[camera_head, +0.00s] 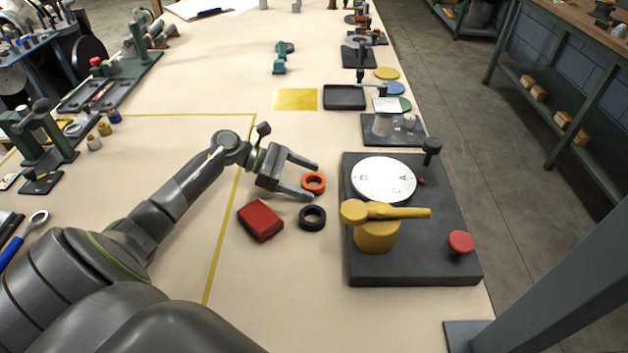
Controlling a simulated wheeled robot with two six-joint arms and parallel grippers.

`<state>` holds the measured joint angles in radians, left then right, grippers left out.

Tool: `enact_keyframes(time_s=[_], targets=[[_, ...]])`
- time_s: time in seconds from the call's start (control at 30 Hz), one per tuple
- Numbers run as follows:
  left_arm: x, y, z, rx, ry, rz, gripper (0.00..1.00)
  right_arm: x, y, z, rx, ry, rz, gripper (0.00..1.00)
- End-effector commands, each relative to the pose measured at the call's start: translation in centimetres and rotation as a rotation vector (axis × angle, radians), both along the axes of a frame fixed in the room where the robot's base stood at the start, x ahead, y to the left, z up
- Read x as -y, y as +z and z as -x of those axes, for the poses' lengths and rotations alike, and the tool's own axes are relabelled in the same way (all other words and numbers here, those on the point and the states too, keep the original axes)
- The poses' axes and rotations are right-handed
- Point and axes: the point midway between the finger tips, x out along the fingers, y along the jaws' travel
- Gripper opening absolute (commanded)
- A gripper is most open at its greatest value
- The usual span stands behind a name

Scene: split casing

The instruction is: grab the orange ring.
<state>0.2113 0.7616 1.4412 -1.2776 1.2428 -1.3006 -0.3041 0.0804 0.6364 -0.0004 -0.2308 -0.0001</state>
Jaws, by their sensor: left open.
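The orange ring (322,186) lies flat on the table near the middle of the head view. My left gripper (314,182) is open, with one finger beyond the ring and one on its near side. The fingertips reach about as far as the ring, which seems to lie between them. I cannot tell whether a finger touches it. The near finger hides a little of the ring's lower left edge. My right gripper does not show.
A black ring (312,218) lies just in front of the orange ring. A red block (261,221) sits to the left. A dark fixture plate (420,268) with a white disc (384,181) and yellow lever (400,212) stands to the right.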

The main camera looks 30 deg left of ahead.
Motion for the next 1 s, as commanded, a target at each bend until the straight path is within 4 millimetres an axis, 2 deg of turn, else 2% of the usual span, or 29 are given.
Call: enact_keyframes(time_s=[0.1,0.37,0.77,1.0], targets=[[0.67,-0.23,-0.32,0.0,0.0,0.001,0.78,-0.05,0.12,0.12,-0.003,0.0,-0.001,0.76],[0.71,-0.36,-0.36,0.0,0.001,-0.001,0.77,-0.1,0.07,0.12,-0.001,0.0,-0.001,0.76],[0.68,-0.36,-0.34,0.0,0.001,-0.001,0.24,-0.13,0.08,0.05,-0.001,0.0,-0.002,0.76],[0.69,-0.14,-0.36,0.001,0.001,-0.001,0.24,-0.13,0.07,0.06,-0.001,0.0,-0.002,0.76]])
